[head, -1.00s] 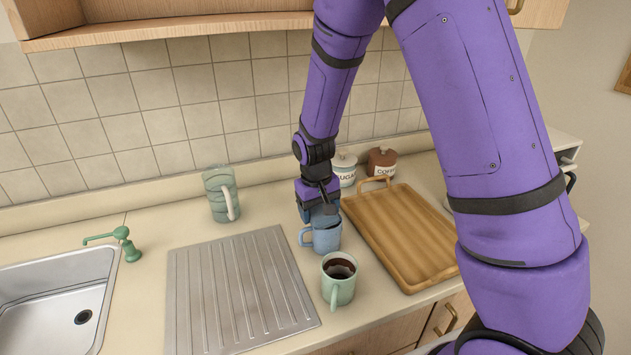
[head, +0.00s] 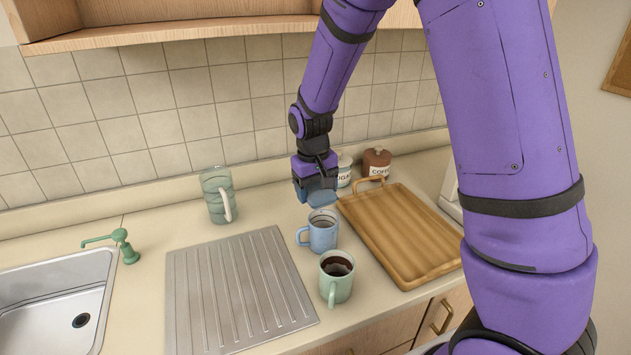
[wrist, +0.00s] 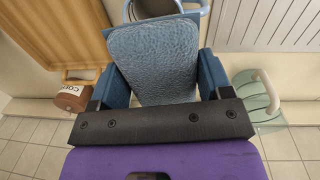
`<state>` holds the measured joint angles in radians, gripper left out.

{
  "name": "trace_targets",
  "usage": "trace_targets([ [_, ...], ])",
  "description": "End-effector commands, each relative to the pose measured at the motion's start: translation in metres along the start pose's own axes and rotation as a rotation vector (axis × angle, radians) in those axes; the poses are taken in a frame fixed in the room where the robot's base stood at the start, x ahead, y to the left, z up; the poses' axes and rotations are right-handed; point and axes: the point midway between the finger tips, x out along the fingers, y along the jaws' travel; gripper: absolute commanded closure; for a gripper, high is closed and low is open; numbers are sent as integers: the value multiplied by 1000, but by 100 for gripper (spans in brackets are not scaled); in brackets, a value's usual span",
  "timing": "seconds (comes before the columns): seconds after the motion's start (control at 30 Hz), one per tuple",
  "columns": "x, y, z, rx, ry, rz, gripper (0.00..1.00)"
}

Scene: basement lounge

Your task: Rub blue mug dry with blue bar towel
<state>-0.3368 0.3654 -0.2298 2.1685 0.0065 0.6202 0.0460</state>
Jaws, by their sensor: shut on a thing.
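The blue mug (head: 322,237) stands upright on the counter with its handle to the left. Its rim and part of its inside show at the top edge of the wrist view (wrist: 153,8). My gripper (head: 317,187) is above and behind the mug, apart from it in the head view. It is shut on the blue bar towel (head: 322,199), a folded, textured pad that fills the space between the fingers in the wrist view (wrist: 153,62). The towel hides part of the mug in the wrist view.
A green mug with dark liquid (head: 336,277) stands just in front of the blue mug. A wooden tray (head: 412,241) lies to the right, a ribbed metal drainboard (head: 236,290) to the left. A green glass pitcher (head: 216,197) and lidded canisters (head: 376,163) stand behind.

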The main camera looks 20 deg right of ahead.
Motion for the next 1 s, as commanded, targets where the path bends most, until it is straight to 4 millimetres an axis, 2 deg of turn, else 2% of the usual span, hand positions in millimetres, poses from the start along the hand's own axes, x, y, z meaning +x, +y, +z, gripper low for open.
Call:
trace_targets([
  [0.4,-20,6,-3,1,0,0,47],
  [0.83,-23,7,-3,1,0,0,47],
  [1.0,-41,8,-4,1,3,-1,47],
])
